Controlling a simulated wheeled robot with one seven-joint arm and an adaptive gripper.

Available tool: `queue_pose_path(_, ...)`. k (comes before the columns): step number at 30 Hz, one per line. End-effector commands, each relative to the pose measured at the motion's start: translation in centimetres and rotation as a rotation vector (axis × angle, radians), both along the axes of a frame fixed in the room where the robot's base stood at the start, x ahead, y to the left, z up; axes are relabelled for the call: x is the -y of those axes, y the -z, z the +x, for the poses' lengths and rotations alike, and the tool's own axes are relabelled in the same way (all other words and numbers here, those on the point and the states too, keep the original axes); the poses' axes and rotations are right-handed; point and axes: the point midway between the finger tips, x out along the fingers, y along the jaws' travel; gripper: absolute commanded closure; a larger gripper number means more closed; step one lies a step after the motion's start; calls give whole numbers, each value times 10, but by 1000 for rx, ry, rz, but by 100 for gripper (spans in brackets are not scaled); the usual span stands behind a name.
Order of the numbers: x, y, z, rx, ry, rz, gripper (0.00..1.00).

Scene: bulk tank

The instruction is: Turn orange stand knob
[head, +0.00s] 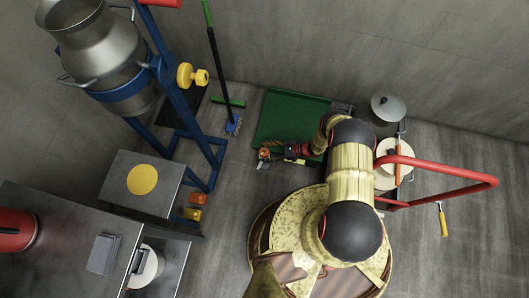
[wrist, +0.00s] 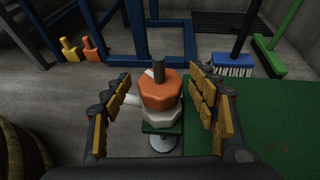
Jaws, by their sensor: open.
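The orange stand knob (wrist: 160,92) is a faceted orange piece with a dark post rising from its top. It sits on a white faceted part (wrist: 163,117) above a small green block and a round metal foot. In the head view the knob (head: 264,153) is small, just left of my gripper (head: 277,152). In the wrist view my gripper (wrist: 160,78) is open, with one yellow-padded finger on each side of the knob. Gaps show between the knob and both fingers. A white spout-like part sticks out left of the knob, partly behind the left finger.
A green mat (head: 283,112) lies behind and right of the knob. A blue frame (head: 190,125) holding a metal can stands at left. Blue and green brushes (wrist: 233,66) lean beyond the knob. A red tube rail (head: 450,174) is at right. Grey floor is open left of the knob.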

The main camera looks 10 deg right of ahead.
Motion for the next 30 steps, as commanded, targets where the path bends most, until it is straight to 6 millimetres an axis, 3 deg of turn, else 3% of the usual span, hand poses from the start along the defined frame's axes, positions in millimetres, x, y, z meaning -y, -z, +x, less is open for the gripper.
queue_pose_path(12, -10, 4, 3, 1, 0, 0, 41)
queue_pose_path(30, -10, 4, 3, 1, 0, 0, 74)
